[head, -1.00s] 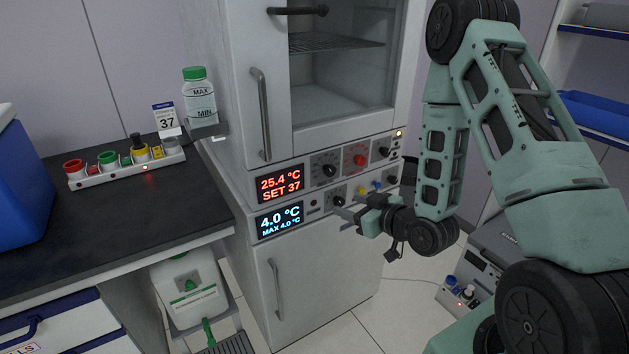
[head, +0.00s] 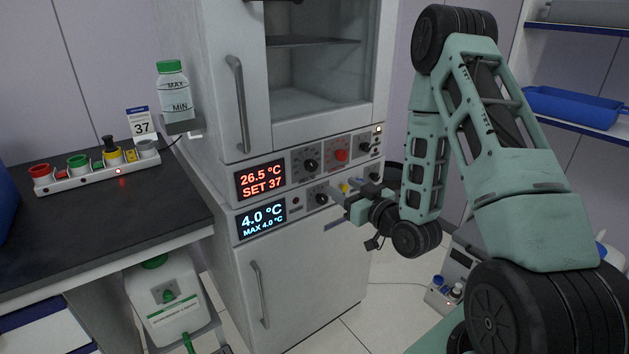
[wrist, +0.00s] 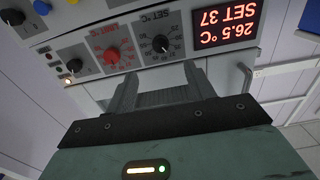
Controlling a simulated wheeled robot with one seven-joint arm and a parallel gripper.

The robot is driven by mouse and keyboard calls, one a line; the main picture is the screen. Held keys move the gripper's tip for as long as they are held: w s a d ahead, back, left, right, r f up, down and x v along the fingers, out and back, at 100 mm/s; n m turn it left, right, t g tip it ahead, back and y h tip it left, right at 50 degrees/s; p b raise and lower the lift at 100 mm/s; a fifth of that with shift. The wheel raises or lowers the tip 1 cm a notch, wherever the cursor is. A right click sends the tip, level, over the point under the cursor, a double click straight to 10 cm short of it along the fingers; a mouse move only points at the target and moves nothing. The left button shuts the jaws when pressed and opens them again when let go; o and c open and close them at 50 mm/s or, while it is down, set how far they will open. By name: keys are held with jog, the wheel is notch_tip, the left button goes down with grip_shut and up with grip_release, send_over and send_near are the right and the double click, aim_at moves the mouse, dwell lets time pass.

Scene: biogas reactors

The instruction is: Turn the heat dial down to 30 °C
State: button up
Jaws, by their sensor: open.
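The heat dial (head: 310,165) is a black knob on a grey scale on the upper cabinet's panel. It also shows in the wrist view (wrist: 162,44), upside down under the label "SET °C". The upper display (head: 261,179) reads 26.5 °C, SET 37 in red; the wrist view shows it too (wrist: 225,22). My gripper (head: 338,207) is open and empty, in front of the lower panel row, below and right of the dial in the head view. In the wrist view its fingers (wrist: 160,82) point toward the panel, apart from the dial.
A red limit knob (head: 341,156) sits right beside the dial, with another black knob (head: 364,147) beyond it. The lower display (head: 262,219) reads 4.0 °C, with small knobs near my gripper. A vertical door handle (head: 238,104) juts out above. A card (head: 140,122) reads 37.

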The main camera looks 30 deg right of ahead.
aim_at(313, 168)
jog(key=w+b, duration=0.1)
jog(key=w, duration=0.3)
jog(key=w+b, duration=0.1)
jog(key=w, duration=0.3)
jog(key=w+b, duration=0.2)
jog(key=w, duration=0.2)
jog(key=shift+w+a, duration=0.25)
jog(key=shift+w, duration=0.05)
jog(key=c, duration=1)
